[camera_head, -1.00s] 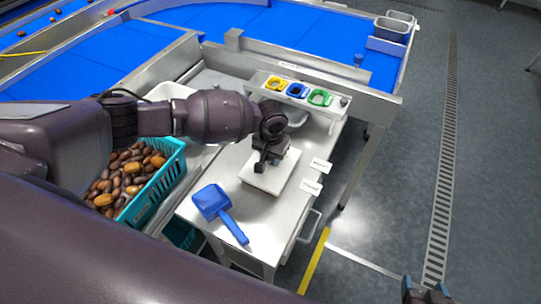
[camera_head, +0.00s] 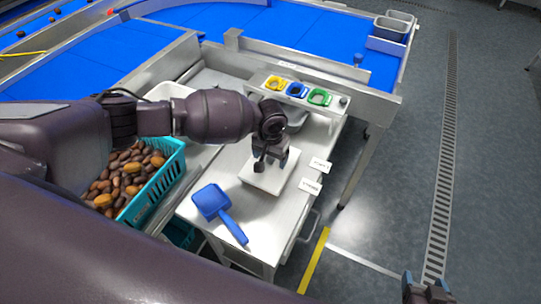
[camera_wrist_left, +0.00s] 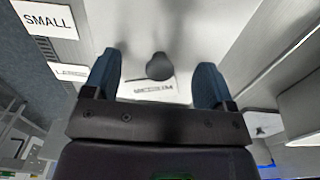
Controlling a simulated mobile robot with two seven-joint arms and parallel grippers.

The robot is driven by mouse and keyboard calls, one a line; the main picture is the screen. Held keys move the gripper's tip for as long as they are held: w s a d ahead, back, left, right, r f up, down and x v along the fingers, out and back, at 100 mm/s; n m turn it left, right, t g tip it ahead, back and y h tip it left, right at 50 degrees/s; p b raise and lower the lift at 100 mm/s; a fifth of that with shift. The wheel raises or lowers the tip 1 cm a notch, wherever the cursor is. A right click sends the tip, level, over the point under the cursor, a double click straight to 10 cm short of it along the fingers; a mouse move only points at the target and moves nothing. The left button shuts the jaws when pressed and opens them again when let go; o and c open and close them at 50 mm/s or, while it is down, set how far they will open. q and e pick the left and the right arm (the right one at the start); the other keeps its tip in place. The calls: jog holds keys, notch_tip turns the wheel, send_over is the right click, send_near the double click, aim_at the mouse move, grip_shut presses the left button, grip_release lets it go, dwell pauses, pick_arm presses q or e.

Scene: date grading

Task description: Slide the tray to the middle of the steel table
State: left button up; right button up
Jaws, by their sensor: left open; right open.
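The white tray (camera_head: 262,184) lies flat on the steel table (camera_head: 240,165), near its right side. My left gripper (camera_head: 271,164) is over the tray's back part, fingers pointing down and apart. In the left wrist view the blue fingers of my left gripper (camera_wrist_left: 160,82) are open, with a dark round knob (camera_wrist_left: 160,66) visible between them. I cannot tell what the knob belongs to, or whether the fingers touch the tray. My right gripper (camera_head: 426,292) is open at the bottom right, over the floor, far from the tray.
A blue scoop (camera_head: 212,202) lies left of the tray. A teal crate of dates (camera_head: 168,172) stands further left. White label cards (camera_head: 320,165) are at the table's right edge. A raised shelf with yellow, blue and green rings (camera_head: 297,89) stands behind. A blue conveyor (camera_head: 300,35) runs further back.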

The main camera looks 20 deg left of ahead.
aim_at(270, 158)
pick_arm(q)
jog(key=shift+r+p, duration=0.85)
jog(key=shift+r, duration=0.05)
notch_tip(270, 158, up, 4)
jog(key=p, duration=0.4)
jog(key=shift+f, duration=0.25)
jog(key=shift+r, duration=1.35)
jog(key=shift+s, duration=0.1)
